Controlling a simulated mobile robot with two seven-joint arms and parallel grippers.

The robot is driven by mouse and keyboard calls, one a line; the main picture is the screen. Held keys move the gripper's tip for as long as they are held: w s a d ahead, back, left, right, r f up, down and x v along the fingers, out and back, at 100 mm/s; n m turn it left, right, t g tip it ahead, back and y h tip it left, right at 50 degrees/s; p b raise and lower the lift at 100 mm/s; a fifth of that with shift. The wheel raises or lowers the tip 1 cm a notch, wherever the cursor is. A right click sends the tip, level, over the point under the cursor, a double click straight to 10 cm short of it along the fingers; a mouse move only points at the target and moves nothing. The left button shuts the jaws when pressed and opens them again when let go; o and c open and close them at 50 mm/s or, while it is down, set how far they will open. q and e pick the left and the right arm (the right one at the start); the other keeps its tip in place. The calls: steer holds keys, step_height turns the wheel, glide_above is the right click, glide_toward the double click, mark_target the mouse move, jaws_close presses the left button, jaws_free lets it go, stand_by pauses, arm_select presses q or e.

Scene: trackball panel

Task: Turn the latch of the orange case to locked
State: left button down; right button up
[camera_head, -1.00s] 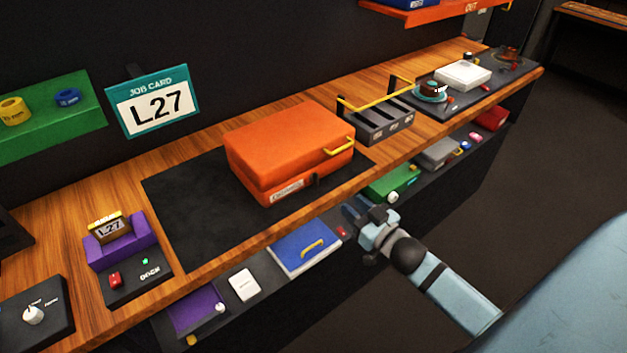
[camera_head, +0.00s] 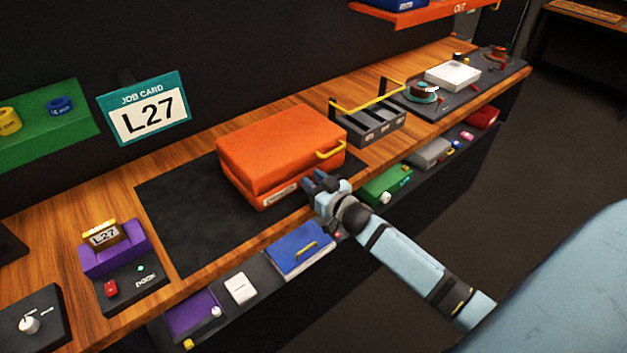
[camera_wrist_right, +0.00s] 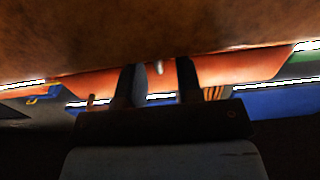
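The orange case (camera_head: 275,150) lies closed on a dark mat on the wooden bench, with a yellow handle (camera_head: 330,149) on its lid and a pale label on its front. My right gripper (camera_head: 318,182) is at the right part of the case's front, just above the bench edge. It hides the latch area in the head view. In the right wrist view its two fingers (camera_wrist_right: 161,82) are apart, with an orange surface (camera_wrist_right: 222,70) beyond them. A small pale piece (camera_wrist_right: 158,68) shows between the fingers; I cannot tell whether they touch it. My left gripper is not in view.
A grey tray with a yellow bar (camera_head: 372,122) stands right of the case. A purple dock (camera_head: 115,255) stands at the left. A lower shelf holds a blue case (camera_head: 300,250) and a green box (camera_head: 385,186). The mat (camera_head: 185,205) is clear left of the case.

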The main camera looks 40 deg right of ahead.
steer(key=shift+c, duration=0.2)
jaws_close()
steer(key=shift+a+n, duration=0.1)
steer(key=shift+n, duration=0.2)
steer(key=n, duration=0.2)
steer(key=shift+a+n+p, duration=0.2)
steer(key=shift+n+p, duration=0.1)
steer(key=shift+n, duration=0.1)
steer(key=n, duration=0.3)
steer(key=shift+a+f+n, duration=0.15)
steer(key=shift+a+n, duration=0.15)
steer(key=n, duration=0.5)
steer(key=shift+a+f, duration=0.3)
steer(key=shift+f, duration=0.1)
steer(key=n, duration=0.2)
steer(key=n+b, duration=0.1)
steer(key=n, duration=0.3)
steer(key=shift+a+f+b, duration=0.1)
steer(key=shift+f+b, duration=0.2)
steer(key=shift+f, duration=0.1)
